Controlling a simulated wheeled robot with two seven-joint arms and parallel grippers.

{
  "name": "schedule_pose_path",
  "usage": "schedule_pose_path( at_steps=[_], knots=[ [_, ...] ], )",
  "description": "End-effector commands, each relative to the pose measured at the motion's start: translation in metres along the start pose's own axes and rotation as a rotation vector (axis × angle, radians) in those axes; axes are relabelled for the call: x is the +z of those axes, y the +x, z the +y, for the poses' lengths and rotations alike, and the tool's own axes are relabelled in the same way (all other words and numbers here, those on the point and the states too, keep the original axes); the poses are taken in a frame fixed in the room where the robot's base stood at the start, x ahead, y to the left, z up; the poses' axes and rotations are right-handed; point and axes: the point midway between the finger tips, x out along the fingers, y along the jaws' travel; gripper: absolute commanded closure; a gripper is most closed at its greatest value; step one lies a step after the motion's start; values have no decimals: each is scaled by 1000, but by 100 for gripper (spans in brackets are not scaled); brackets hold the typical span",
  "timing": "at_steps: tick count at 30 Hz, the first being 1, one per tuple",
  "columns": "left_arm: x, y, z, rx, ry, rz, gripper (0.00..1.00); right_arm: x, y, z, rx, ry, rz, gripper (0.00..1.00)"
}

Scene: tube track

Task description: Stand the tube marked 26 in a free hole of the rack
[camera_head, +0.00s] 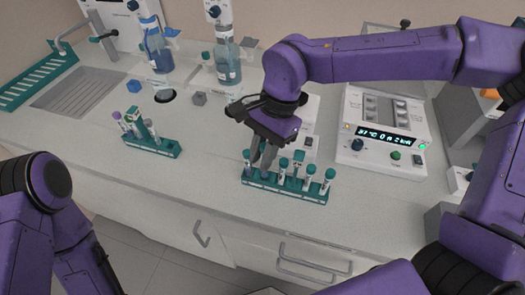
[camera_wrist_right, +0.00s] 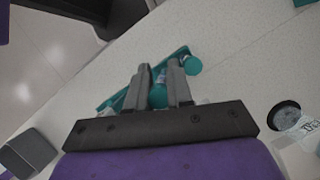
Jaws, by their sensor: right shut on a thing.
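My right gripper (camera_head: 263,160) is low over the left part of the teal rack (camera_head: 285,189). It is shut on a teal-capped tube (camera_wrist_right: 158,96), which shows between the fingers in the right wrist view. In the head view the fingers hide most of this tube, so I cannot tell whether its foot is in a hole. Its number cannot be read. Several other teal-capped tubes (camera_head: 310,170) stand upright in the rack, mostly right of the gripper. Another cap (camera_wrist_right: 193,65) shows just beyond the fingers in the wrist view. My left gripper is out of view.
A second teal rack (camera_head: 152,146) with a few tubes stands to the left. A white device with a lit display (camera_head: 385,137) is at the right. Worktop between the racks is clear.

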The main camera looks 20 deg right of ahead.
Motion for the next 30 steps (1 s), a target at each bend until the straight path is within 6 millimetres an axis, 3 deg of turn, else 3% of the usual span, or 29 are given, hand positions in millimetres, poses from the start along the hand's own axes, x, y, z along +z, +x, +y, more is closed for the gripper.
schedule_pose_path(
  at_steps=[30],
  knots=[
    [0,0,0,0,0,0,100,-7,18,0,0,0,-1,96]
  ],
)
